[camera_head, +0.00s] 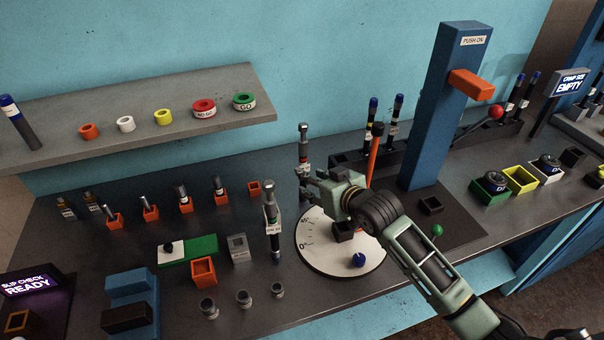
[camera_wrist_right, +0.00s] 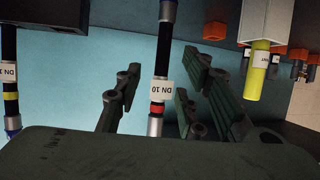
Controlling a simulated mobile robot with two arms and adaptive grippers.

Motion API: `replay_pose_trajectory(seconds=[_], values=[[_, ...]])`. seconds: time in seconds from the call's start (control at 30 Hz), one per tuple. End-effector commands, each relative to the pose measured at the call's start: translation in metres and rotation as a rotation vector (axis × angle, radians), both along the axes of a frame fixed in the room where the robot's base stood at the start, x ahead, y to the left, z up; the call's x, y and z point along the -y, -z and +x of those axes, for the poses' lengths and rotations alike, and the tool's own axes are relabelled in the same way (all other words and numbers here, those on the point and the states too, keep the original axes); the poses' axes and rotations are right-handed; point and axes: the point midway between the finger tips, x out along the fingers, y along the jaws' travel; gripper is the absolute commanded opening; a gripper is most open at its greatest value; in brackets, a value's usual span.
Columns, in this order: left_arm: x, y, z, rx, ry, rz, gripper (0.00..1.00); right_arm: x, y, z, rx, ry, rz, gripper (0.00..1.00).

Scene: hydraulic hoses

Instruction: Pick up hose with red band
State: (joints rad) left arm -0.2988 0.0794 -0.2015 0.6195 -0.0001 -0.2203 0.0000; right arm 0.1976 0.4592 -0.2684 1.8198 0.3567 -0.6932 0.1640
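My left gripper is not in view.
A hose with a yellow band (camera_wrist_right: 11,96) is left in the wrist view. A silver-topped labelled tool (camera_head: 271,215) stands left of the dial (camera_head: 330,262). A blue post (camera_head: 440,110) rises at right. Orange holders (camera_head: 114,221) with fittings fill the bench's left.

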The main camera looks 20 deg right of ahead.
Motion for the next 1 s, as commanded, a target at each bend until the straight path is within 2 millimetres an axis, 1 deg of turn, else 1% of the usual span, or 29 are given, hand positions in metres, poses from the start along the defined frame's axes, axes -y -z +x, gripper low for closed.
replay_pose_trajectory(seconds=[0.13,0.27,0.4,0.53,0.77,1.0], values=[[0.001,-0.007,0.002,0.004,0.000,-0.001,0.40,-0.004,0.002,0.011,0.000,0.000,0.000,0.36],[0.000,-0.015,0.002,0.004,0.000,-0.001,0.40,-0.010,0.007,0.027,-0.001,0.000,0.001,0.36],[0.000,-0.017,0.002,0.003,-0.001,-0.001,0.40,-0.013,0.015,0.041,0.000,0.000,0.000,0.36],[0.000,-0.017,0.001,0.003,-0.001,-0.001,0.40,-0.015,0.019,0.046,-0.001,-0.001,-0.001,0.36],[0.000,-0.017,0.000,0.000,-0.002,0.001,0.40,-0.015,0.019,0.047,0.000,-0.001,-0.001,0.36],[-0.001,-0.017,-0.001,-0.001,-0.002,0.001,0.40,-0.015,0.019,0.046,0.000,-0.001,-0.001,0.15]])
